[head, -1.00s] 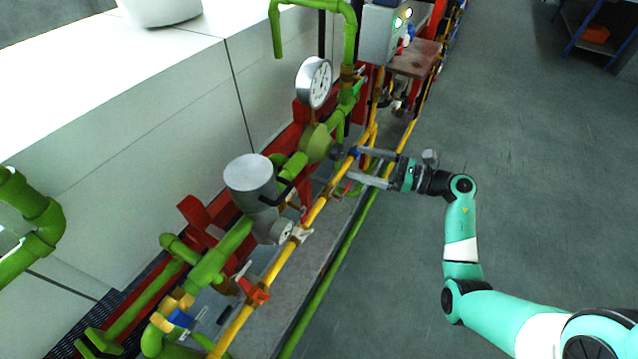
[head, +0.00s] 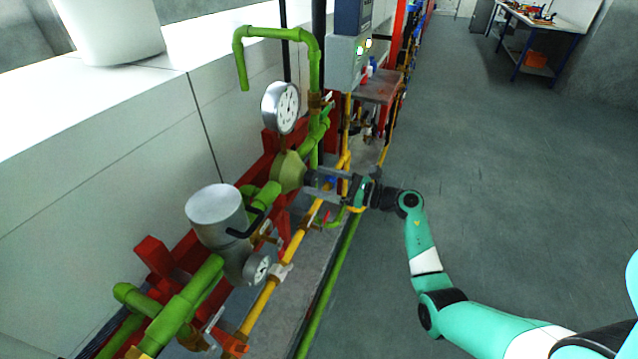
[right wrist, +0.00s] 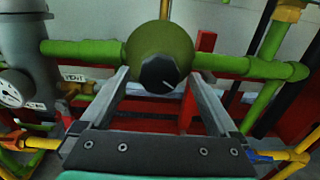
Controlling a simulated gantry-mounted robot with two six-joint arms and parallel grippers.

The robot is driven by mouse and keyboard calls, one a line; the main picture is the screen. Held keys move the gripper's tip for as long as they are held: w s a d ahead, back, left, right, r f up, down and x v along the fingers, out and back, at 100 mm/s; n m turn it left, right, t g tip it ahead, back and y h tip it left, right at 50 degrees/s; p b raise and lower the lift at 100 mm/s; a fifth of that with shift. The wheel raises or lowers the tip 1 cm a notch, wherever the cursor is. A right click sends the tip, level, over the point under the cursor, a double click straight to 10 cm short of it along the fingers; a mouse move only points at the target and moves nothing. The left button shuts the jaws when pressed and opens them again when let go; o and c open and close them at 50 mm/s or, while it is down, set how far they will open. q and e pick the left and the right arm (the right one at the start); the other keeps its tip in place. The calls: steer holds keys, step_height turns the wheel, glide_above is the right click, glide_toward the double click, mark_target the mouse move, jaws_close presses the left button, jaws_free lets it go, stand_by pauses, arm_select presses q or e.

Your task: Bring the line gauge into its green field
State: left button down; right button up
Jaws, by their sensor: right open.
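A large round gauge (head: 281,107) with a white dial stands on a stem above a dull green domed regulator (head: 290,172). Its needle and any green field are too small to read in the head view; the right wrist view leaves the dial out. The regulator (right wrist: 160,50) has a black knob (right wrist: 159,75) with a pale mark line, facing the right wrist camera. My right gripper (right wrist: 160,78) is open, its two fingers on either side of the knob, with gaps visible. In the head view my right gripper (head: 314,183) reaches the knob from the right. My left gripper is not in view.
A grey cylindrical vessel (head: 216,211) with a smaller gauge (head: 262,268) stands nearer along the green pipe. A yellow pipe (head: 301,240) runs in front, close to my right gripper. Open grey floor (head: 480,230) lies to the right.

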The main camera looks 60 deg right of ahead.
steer(key=shift+w, duration=0.4)
steer(key=shift+c, duration=0.2)
steer(key=c, duration=1.3)
steer(key=shift+r+m+p, duration=0.25)
steer(key=shift+m+p, duration=0.35)
steer(key=shift+p, duration=0.35)
steer(key=shift+c, duration=0.2)
steer(key=shift+m+p, duration=1.1)
steer(key=shift+p, duration=0.1)
steer(key=m+p, duration=0.2)
steer(key=m, duration=0.1)
steer(key=shift+p, duration=0.3)
steer(key=shift+f+m+p, duration=0.15)
steer(key=shift+m+p, duration=0.4)
steer(key=shift+m, duration=0.35)
steer(key=shift+f, duration=0.1)
